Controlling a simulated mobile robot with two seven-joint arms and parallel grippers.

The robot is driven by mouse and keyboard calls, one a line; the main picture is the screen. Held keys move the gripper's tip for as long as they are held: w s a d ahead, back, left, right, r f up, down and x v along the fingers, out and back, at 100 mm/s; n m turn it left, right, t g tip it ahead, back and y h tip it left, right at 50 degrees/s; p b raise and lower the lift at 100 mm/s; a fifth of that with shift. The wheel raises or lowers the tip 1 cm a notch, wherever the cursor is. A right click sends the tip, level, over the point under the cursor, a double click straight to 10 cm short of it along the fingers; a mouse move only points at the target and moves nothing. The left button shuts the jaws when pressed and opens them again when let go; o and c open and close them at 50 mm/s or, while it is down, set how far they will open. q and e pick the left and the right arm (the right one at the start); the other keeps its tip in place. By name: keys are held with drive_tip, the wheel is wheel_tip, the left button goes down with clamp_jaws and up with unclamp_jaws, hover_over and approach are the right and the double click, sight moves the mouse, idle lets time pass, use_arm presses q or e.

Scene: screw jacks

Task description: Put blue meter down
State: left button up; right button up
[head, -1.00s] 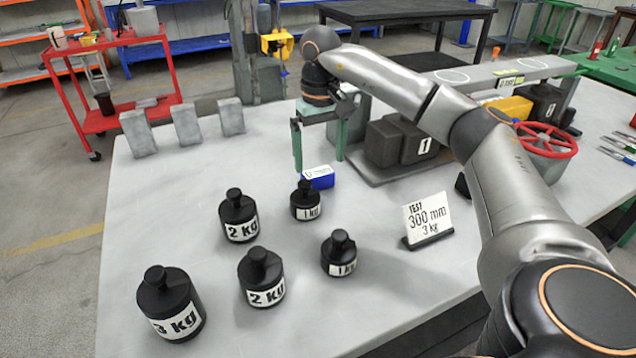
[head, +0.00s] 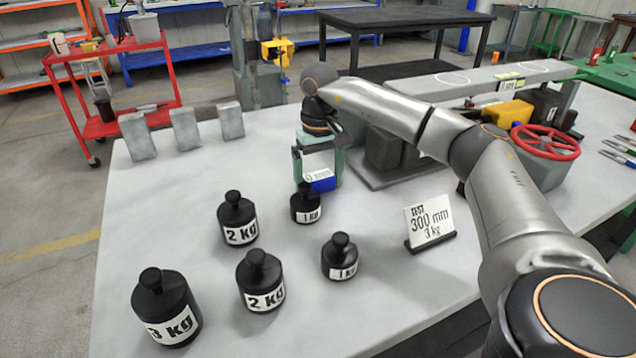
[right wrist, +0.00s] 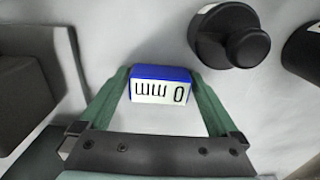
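The blue meter (head: 320,182) is a small blue box with a white display, standing on the light grey table behind the small 1 kg weight. In the right wrist view the meter (right wrist: 161,86) sits between my fingertips, its display reading "0 mm" upside down. My right gripper (head: 318,185) points down over it, one green finger on each side. In the right wrist view the gripper (right wrist: 160,84) has its fingers spread about the meter's width, very close to its sides; firm contact cannot be made out. My left gripper is not in view.
Several black weights stand in front, the nearest a 1 kg weight (head: 306,204). A sign (head: 429,224) reads "300 mm 3 kg". Dark blocks on a plate (head: 378,178) stand right of the meter. A red handwheel (head: 545,142) is further right. Grey blocks (head: 185,130) line the back left.

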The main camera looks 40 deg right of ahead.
sight(319, 176)
drive_tip(key=c, duration=1.3)
drive_tip(key=shift+w+r, duration=0.1)
drive_tip(key=shift+r, duration=0.75)
drive_tip(key=shift+r+p, duration=0.35)
drive_tip(key=shift+r, duration=0.3)
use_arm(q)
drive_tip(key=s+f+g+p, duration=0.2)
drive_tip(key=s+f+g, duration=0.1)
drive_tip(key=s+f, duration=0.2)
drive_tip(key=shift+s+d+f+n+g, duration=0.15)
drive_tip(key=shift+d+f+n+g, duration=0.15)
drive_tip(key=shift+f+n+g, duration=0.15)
use_arm(e)
drive_tip(key=shift+s+a+r, duration=0.65)
drive_tip(key=shift+s+r, duration=1.05)
drive_tip(key=shift+s, duration=0.55)
drive_tip(key=shift+s+a+r, duration=0.65)
drive_tip(key=shift+s+r, duration=1)
drive_tip(key=shift+s, duration=0.65)
drive_tip(key=shift+s+a+r, duration=0.65)
drive_tip(key=shift+s+r, duration=1.05)
drive_tip(key=shift+s, duration=0.55)
